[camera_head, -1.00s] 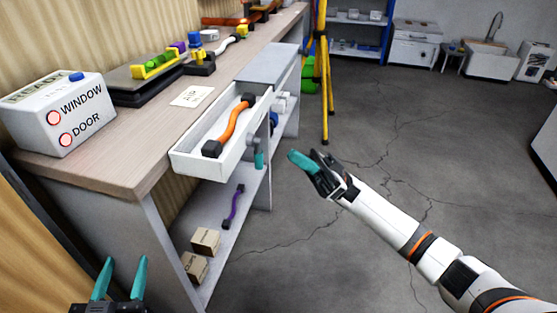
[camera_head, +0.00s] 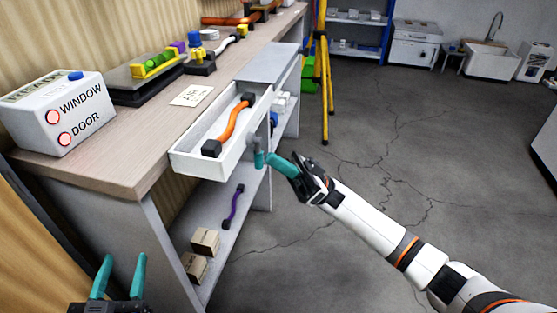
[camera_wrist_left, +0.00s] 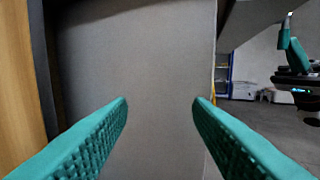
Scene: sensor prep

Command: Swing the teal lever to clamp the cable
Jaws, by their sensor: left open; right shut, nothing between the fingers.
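The teal lever (camera_head: 259,159) hangs from a grey stem beside the right end of the open white drawer (camera_head: 186,163). An orange cable with black ends (camera_head: 229,128) lies inside the drawer. My right gripper (camera_head: 270,158) is shut and empty, with its teal fingertips just right of the lever; I cannot tell whether they touch. In the left wrist view the right gripper (camera_wrist_left: 297,57) shows at the right edge, near a teal piece under a pale tip. My left gripper (camera_head: 123,257) is open and empty at the lower left, facing the bench's grey end panel (camera_wrist_left: 150,90).
A white box with WINDOW and DOOR lights (camera_head: 62,113) stands on the wooden bench top (camera_head: 130,158). A purple cable (camera_head: 233,206) and small cartons (camera_head: 205,241) sit on the lower shelf. A yellow tripod (camera_head: 323,80) stands behind. The floor to the right is open.

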